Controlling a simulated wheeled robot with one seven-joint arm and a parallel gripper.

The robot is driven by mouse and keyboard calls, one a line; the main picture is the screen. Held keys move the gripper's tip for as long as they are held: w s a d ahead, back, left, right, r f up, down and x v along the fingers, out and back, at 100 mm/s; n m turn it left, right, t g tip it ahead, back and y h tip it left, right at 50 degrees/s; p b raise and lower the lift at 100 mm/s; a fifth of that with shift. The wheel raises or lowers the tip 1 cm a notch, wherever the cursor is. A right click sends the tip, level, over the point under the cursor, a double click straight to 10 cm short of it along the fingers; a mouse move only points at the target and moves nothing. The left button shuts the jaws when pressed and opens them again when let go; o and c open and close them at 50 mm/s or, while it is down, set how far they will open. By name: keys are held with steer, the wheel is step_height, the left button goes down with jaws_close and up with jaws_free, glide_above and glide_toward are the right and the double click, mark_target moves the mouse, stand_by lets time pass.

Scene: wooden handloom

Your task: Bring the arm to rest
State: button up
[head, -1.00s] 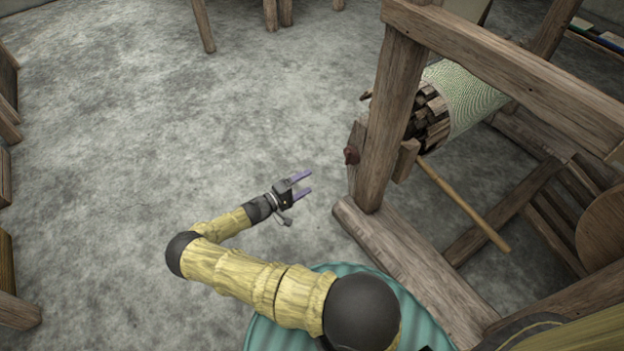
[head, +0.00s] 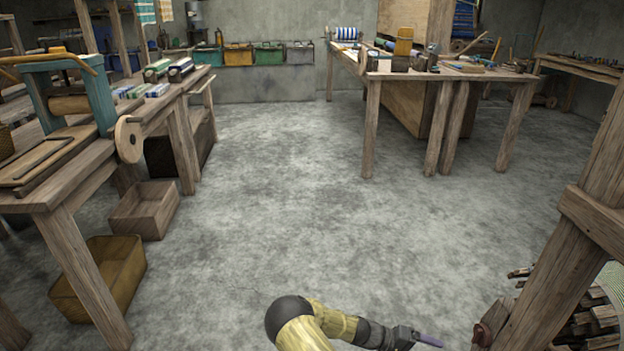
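My gripper (head: 428,341) is at the bottom edge of the head view, right of the middle. Its dark body and one purple finger show, pointing right and slightly down. The other finger cannot be made out, so its opening is unclear. I see nothing held at the visible finger. My arm (head: 335,320) is bent, with yellow links and a dark round joint, low over the grey floor. The gripper is left of the loom's wooden post (head: 575,235), with a gap between them in the picture.
A wooden knob (head: 492,322) juts from the loom frame, right of my gripper. A workbench (head: 60,190) stands left, with a crate (head: 145,212) and a yellowish bin (head: 100,280) below. A tool table (head: 440,76) stands at the back. The middle floor is clear.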

steer(key=s+a+r+n+t+y+p, duration=0.15)
steer(key=s+a+r+y, duration=0.35)
steer(key=r, duration=0.6)
steer(key=s+a+r+t+y+p, duration=0.1)
steer(key=s+a+r+t+y, duration=0.1)
steer(key=s+a+r+y, duration=0.6)
steer(key=s+a+r+t+y+p, duration=0.1)
steer(key=s+a+r+t, duration=0.15)
steer(key=r, duration=1.05)
step_height(320, 180, up, 37)
steer(key=p, duration=3.8)
steer(key=shift+w+a+r+g, duration=0.2)
steer(key=shift+w+a+g, duration=0.2)
steer(key=shift+a, duration=0.05)
